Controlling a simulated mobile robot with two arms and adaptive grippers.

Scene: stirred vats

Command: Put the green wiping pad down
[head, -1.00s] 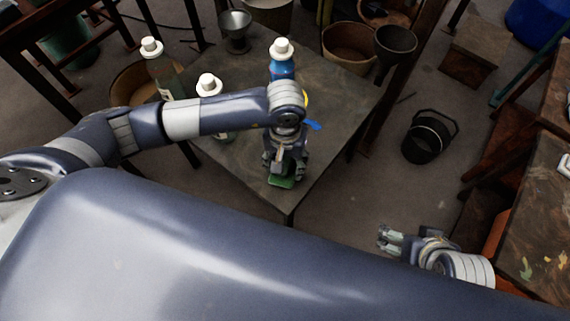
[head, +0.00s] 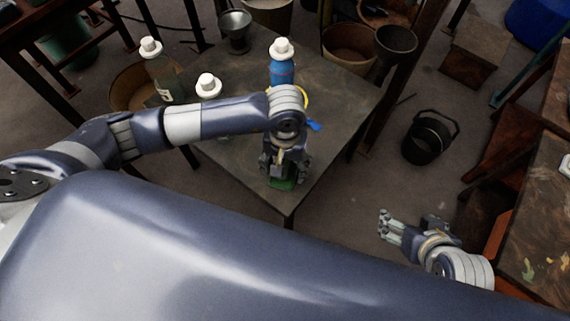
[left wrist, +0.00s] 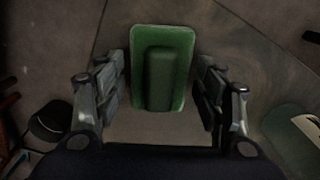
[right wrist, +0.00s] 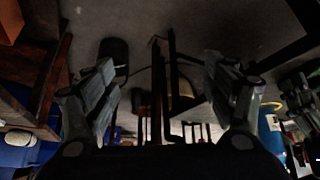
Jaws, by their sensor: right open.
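The green wiping pad (head: 283,184) appears to lie flat on the dark table (head: 318,150), near its front corner. In the left wrist view the pad (left wrist: 177,50) shows its raised grip block, between the fingers with a gap on each side. My left gripper (head: 283,165) is open above the pad, pointing down; its fingers (left wrist: 162,88) stand apart from it. My right gripper (head: 388,226) is open and empty, off the table to the right; it also shows in the right wrist view (right wrist: 160,90).
A blue bottle (head: 281,72) with a white cap stands behind my left gripper. Two more white-capped bottles (head: 158,72) (head: 208,88) stand at the left. A funnel (head: 236,28) stands at the back. A black bucket (head: 428,140) stands on the floor at right.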

